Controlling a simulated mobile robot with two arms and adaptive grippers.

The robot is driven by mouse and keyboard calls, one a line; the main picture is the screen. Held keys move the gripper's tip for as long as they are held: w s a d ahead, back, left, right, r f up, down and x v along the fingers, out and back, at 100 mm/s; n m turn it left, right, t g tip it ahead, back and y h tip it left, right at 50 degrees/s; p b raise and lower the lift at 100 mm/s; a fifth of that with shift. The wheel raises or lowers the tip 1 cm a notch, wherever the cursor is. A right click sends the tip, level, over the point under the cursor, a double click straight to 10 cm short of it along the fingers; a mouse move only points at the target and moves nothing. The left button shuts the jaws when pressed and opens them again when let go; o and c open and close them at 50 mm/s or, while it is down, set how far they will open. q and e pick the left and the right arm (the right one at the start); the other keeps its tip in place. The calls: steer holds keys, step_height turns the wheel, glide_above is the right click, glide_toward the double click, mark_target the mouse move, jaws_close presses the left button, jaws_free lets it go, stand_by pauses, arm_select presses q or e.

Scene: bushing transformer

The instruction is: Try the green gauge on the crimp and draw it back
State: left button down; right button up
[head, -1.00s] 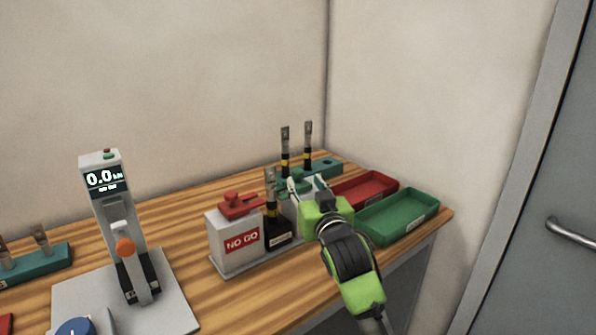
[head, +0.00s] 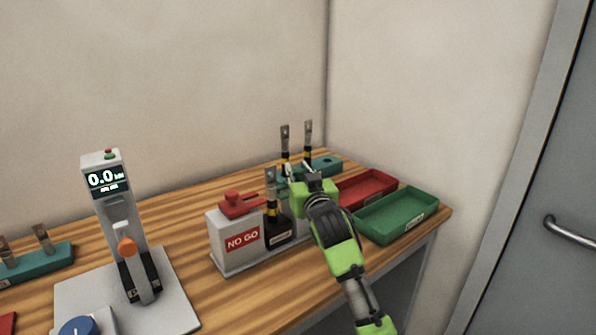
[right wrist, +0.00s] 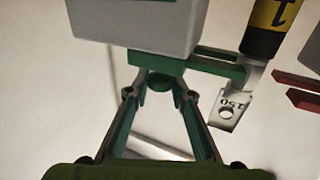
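In the right wrist view the green gauge (right wrist: 205,63) shows as a flat bar with a round knob, against the white block (right wrist: 140,25). My right gripper (right wrist: 160,82) has its fingers drawn in around the knob and appears shut on it. The bar's end lies close to the crimped cable lug (right wrist: 232,100), marked 150; I cannot tell whether they touch. In the head view my right gripper (head: 303,175) hides most of the green gauge and its block. The lug in the black holder (head: 271,190) stands upright just left of it. My left gripper is not in view.
The NO GO block (head: 238,240) with the red gauge (head: 240,204) stands left of the black holder. A red tray (head: 378,187) and a green tray (head: 400,216) lie to the right. Two lugs stand in a teal rack (head: 322,165) behind. A press (head: 120,225) reading 0.0 is at left.

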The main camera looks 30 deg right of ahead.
jaws_close()
steer(key=shift+d+r+p, duration=0.15)
steer(key=shift+d+p, duration=0.05)
steer(key=shift+p, duration=0.4)
steer(key=o, duration=0.8)
jaws_free()
steer(key=shift+c, duration=0.2)
steer(key=v, duration=1.2)
